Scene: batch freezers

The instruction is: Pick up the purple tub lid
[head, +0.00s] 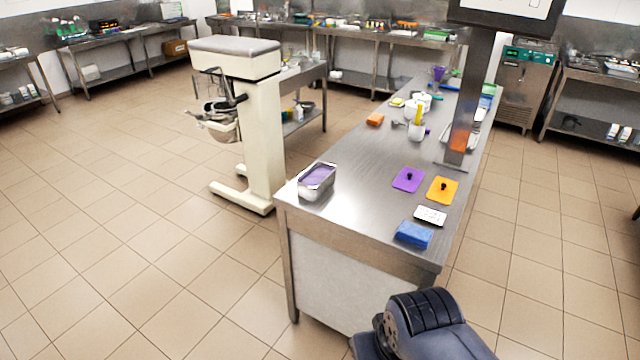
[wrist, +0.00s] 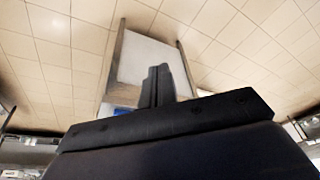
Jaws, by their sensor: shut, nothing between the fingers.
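The purple tub lid (head: 408,179) is a flat purple square with a black knob. It lies on the steel table (head: 350,170), left of an orange lid (head: 442,190) of the same kind. My arm shows at the bottom of the head view, in front of the table's near end; its gripper is not visible there. In the wrist view my gripper (wrist: 157,70) is shut with its fingers together and nothing between them. The purple lid cannot be made out in the wrist view.
A steel tub with purple contents (head: 317,180) stands at the table's left edge. A white card (head: 430,215) and a blue sponge (head: 413,234) lie near the front right corner. A dark post (head: 470,100) rises from the table behind the lids. Tiled floor is clear on the left.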

